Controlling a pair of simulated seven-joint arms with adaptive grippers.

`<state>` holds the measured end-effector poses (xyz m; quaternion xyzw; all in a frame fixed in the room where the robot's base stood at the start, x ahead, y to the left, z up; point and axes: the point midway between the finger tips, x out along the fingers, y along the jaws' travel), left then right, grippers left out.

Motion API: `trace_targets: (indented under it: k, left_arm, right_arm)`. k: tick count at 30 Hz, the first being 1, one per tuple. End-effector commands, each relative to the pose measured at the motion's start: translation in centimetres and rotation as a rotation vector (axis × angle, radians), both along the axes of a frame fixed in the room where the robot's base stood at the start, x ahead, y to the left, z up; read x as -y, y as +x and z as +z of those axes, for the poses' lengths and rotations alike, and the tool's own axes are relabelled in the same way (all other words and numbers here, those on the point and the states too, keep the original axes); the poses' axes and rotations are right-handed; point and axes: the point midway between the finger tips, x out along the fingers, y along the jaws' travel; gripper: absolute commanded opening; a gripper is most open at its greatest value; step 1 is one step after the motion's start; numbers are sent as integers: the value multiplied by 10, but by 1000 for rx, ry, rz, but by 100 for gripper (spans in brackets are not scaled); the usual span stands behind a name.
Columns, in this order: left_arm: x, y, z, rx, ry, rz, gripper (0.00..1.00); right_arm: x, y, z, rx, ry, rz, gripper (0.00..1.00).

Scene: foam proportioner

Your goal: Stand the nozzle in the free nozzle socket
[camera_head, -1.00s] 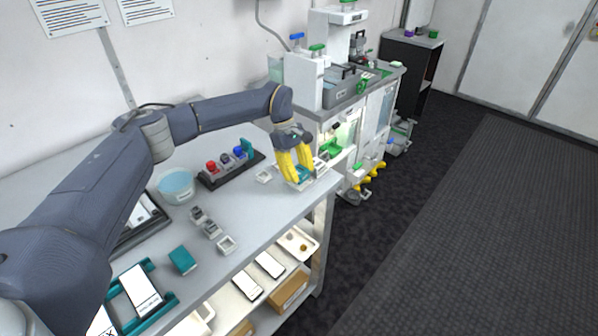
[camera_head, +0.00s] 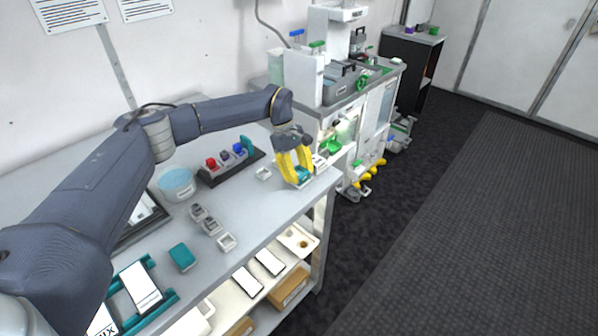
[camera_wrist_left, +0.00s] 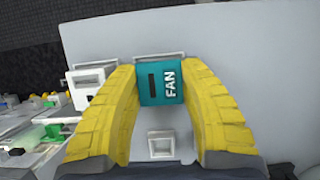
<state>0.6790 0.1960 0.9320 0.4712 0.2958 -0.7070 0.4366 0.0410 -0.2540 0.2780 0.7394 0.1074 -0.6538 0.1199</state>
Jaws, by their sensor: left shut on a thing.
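My left gripper (camera_head: 297,178) is shut on a teal nozzle (camera_wrist_left: 160,82) marked FAN, near the right end of the bench. The nozzle sits between the yellow fingers (camera_wrist_left: 163,88) in the left wrist view. A white square socket (camera_wrist_left: 160,56) shows just beyond and partly behind the nozzle; I cannot tell whether the nozzle is inside it. A second white square socket (camera_wrist_left: 162,144) is empty and lies nearer the wrist; it also shows in the head view (camera_head: 263,173), left of the fingers. My right gripper is out of view.
A dark rack (camera_head: 232,167) with red, blue and teal pieces stands behind and left of the gripper. A white box (camera_wrist_left: 92,82) stands close beside the left-hand finger in the wrist view.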

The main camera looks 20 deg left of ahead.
Motion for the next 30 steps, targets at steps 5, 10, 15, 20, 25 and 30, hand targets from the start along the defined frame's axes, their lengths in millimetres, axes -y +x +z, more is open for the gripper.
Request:
trace_targets:
  k: [5, 10, 15, 20, 25, 30]
  left_arm:
    - [0, 0, 0, 0, 0, 0, 13]
    - [0, 0, 0, 0, 0, 0, 56]
    - [0, 0, 0, 0, 0, 0, 65]
    - [0, 0, 0, 0, 0, 0, 77]
    - [0, 0, 0, 1, 0, 0, 86]
    - [0, 1, 0, 2, 0, 1, 86]
  right_arm:
    - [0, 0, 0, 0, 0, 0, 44]
    - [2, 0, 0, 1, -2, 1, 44]
    - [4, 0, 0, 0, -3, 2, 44]
    - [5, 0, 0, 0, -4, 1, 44]
    - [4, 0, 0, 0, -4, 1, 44]
    - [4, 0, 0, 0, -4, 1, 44]
